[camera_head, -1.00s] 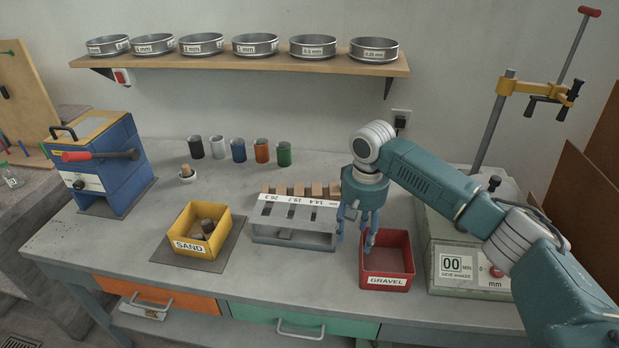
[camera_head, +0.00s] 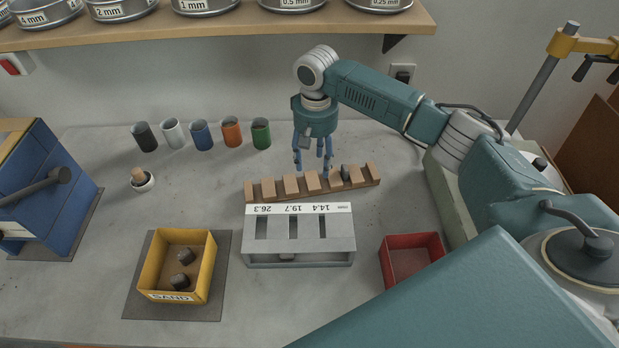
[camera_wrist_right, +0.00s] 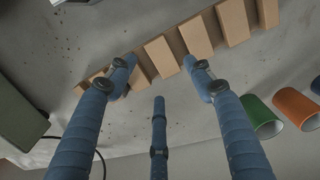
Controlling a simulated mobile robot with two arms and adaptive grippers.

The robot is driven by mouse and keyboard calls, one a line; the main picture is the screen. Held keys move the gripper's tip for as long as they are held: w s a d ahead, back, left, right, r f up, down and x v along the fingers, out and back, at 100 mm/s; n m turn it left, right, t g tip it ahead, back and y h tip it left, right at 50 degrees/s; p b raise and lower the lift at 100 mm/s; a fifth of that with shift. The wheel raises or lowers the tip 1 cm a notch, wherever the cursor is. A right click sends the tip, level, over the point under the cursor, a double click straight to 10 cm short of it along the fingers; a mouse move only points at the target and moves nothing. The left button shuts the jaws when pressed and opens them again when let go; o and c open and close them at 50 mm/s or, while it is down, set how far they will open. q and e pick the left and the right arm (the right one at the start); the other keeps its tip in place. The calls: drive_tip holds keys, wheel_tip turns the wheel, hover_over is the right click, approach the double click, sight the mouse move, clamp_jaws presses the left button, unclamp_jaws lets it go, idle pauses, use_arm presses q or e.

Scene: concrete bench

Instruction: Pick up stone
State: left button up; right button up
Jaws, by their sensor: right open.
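Two dark stones, one (camera_head: 186,256) behind the other (camera_head: 180,282), lie in the yellow SAND box (camera_head: 154,262). Another dark stone (camera_head: 345,172) sits in a slot of the notched wooden rack (camera_head: 262,191), toward its right end. My right gripper (camera_head: 313,167) points down at the back of the rack, just left of that stone. Its fingers are spread and empty. In the right wrist view the open fingers (camera_wrist_right: 160,85) reach toward the wooden blocks of the rack (camera_wrist_right: 194,36); I cannot make out a stone there. My left gripper is out of view.
A grey slotted gauge (camera_head: 340,238) stands in front of the rack. A red box (camera_head: 413,238), empty where visible, is right of it. A shelf (camera_head: 220,30) with sieves hangs above.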

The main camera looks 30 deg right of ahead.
sight(316, 179)
drive_tip(key=shift+s+f, duration=0.1)
drive_tip(key=shift+f, duration=0.75)
drive_tip(key=f+p, duration=0.1)
drive_tip(key=f, duration=0.3)
drive_tip(key=shift+d+f+p, duration=0.15)
drive_tip(key=shift+d+p, duration=0.05)
drive_tip(key=shift+p, duration=0.1)
drive_tip(key=shift+f, duration=0.6)
drive_tip(key=shift+c, duration=1.1)
drive_tip(key=c, duration=0.9)
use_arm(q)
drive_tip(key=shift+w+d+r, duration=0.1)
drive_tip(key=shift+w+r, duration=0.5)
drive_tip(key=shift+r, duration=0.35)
use_arm(e)
drive_tip(key=shift+w, duration=0.2)
clamp_jaws()
